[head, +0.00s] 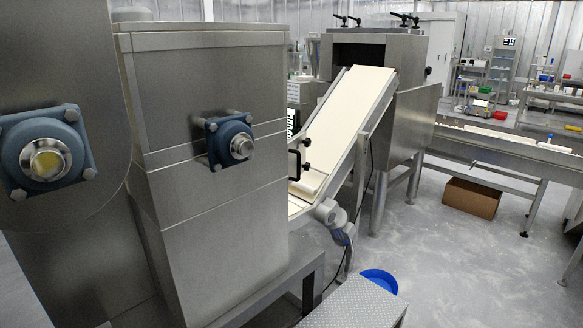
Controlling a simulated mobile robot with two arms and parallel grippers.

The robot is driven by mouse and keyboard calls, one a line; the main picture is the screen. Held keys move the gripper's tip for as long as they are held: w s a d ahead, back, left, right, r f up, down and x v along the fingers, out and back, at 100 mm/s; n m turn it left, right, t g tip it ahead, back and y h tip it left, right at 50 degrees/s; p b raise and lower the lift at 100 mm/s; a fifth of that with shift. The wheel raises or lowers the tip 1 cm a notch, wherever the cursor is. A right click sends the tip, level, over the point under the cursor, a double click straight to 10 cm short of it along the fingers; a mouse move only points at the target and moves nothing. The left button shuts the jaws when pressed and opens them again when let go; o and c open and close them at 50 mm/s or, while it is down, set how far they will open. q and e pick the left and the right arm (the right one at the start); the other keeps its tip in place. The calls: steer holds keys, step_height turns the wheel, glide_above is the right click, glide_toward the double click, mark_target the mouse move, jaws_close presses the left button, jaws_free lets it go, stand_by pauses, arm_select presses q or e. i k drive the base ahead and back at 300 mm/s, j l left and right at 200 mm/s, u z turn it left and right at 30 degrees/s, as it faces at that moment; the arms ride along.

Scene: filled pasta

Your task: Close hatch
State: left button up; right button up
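A large steel machine housing (210,220) stands close in front at the left. A small black handle (293,165) sticks out past its right edge, beside the lower end of a sloping conveyor. The handle may belong to the hatch, but the panel it sits on is hidden behind the housing. I cannot tell how far open the hatch is. Neither of my grippers is in view.
The sloping cream conveyor belt (345,120) rises to a steel machine (405,110). A metal step (355,305) and a blue bowl (379,281) are on the near floor. A cardboard box (471,197) sits under a long conveyor (500,145). Grey floor between is clear.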

mark_target(296, 151)
steer(key=i+l+u, duration=0.25)
steer(key=l+u, duration=0.2)
steer(key=l, duration=0.3)
steer(key=i+l+u, duration=0.25)
steer(key=l, duration=0.15)
steer(key=l+u, duration=0.2)
steer(key=l, duration=0.25)
